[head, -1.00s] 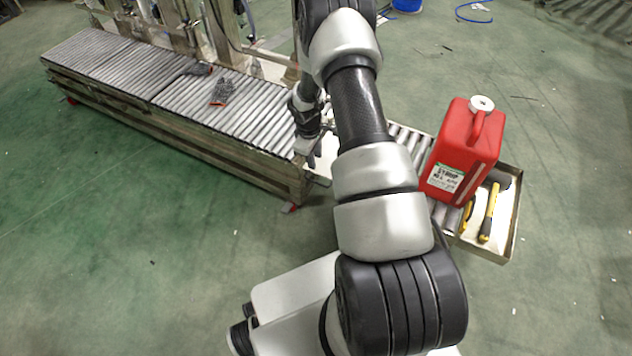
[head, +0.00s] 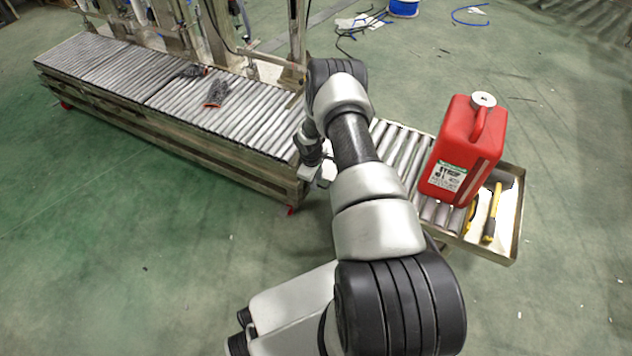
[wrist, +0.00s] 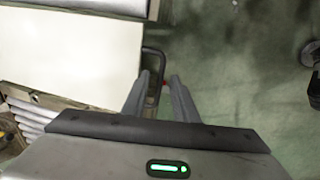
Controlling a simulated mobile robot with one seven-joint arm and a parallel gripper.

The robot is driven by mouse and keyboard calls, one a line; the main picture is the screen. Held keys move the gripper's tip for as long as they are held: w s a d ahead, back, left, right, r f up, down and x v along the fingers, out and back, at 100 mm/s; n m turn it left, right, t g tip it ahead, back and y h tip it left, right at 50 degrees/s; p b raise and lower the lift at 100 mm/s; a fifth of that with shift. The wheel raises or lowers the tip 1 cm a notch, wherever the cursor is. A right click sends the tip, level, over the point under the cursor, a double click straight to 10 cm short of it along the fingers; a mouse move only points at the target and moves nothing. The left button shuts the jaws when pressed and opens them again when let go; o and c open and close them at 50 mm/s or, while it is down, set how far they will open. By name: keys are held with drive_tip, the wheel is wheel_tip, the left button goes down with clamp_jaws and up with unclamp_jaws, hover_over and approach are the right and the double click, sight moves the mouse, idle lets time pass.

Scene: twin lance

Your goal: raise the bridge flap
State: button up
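The bridge flap (wrist: 75,50) is a flat, pale plate at the upper left of the wrist view. A dark, bent handle (wrist: 161,64) sticks out from its right edge. My gripper (wrist: 161,76) is open, with one finger on each side of the handle's outer bar. A gap shows between the bar and the fingers, so I see no firm grip. In the head view my gripper (head: 313,174) is low beside the gap between the two roller conveyors. My arm hides most of the flap there.
The long roller conveyor (head: 225,110) stands on the left with dark gloves (head: 217,92) on it. The short conveyor (head: 397,147) on the right carries a red jug (head: 458,150) and a tray (head: 511,232) with yellow-handled tools. Open green floor lies in front.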

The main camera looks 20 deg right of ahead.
clamp_jaws()
idle(1.4)
